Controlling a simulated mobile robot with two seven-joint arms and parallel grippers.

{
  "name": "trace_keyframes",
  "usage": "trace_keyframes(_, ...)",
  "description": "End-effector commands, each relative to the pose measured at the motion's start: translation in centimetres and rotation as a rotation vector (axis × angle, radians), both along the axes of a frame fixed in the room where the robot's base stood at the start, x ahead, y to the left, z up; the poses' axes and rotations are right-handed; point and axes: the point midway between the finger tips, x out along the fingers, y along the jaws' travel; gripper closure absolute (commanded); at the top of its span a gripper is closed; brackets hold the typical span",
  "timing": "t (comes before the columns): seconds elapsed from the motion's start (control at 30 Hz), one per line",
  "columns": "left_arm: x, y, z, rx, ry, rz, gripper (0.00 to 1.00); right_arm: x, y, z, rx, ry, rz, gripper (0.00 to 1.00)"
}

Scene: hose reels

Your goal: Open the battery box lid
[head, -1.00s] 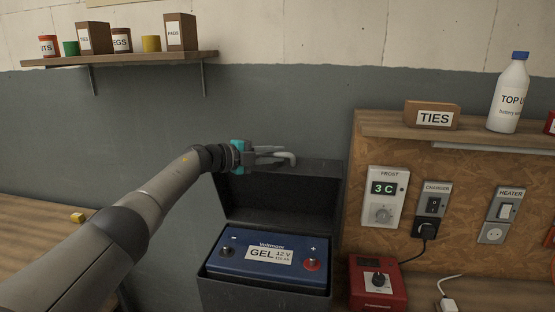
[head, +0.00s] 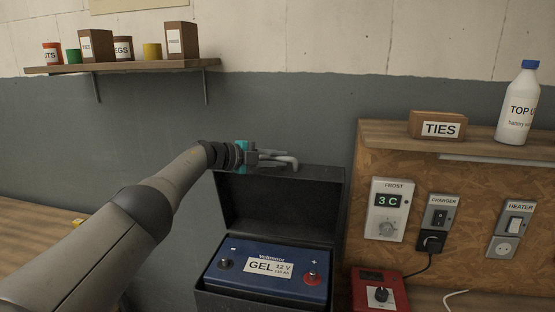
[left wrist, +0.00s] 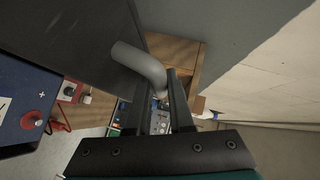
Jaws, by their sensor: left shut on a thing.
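The black battery box (head: 210,299) stands below centre in the head view, with the blue GEL battery (head: 268,274) inside it. Its lid (head: 283,208) is raised, standing up behind the battery with its dark inner face showing. A grey bent handle (head: 290,161) is at the lid's top edge. My left gripper (head: 268,158) is shut on this handle. In the left wrist view the fingers (left wrist: 155,103) are at the end of the grey handle (left wrist: 138,62), beside the dark lid (left wrist: 75,35). My right gripper is not in view.
A corkboard with frost (head: 390,209), charger (head: 438,222) and heater (head: 512,230) units is to the right. A red device (head: 380,293) stands close beside the box. A wall shelf (head: 130,67) holds small containers at upper left. A ledge above the board holds a TIES box (head: 437,126) and white bottle (head: 518,105).

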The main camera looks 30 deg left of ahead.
Motion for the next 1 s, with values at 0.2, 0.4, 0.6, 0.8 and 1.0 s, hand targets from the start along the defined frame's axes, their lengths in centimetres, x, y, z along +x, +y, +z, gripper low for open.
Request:
trace_keyframes(0.2, 0.0, -0.1, -0.2, 0.001, 0.003, -0.004, 0.78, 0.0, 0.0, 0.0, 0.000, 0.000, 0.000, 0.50)
trace_keyframes(0.4, 0.0, -0.1, -0.2, 0.001, 0.002, -0.003, 0.69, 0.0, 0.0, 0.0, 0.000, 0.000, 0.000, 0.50)
trace_keyframes(0.6, -0.1, 0.0, -0.2, 0.001, 0.003, -0.002, 0.69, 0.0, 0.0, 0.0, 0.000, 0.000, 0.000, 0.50)
trace_keyframes(0.8, -0.7, 0.6, 0.1, 0.003, 0.002, 0.002, 0.69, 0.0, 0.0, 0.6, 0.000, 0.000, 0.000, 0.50)
trace_keyframes(1.0, -2.0, 1.2, 0.5, 0.003, 0.002, 0.000, 0.69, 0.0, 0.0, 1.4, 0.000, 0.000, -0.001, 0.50)
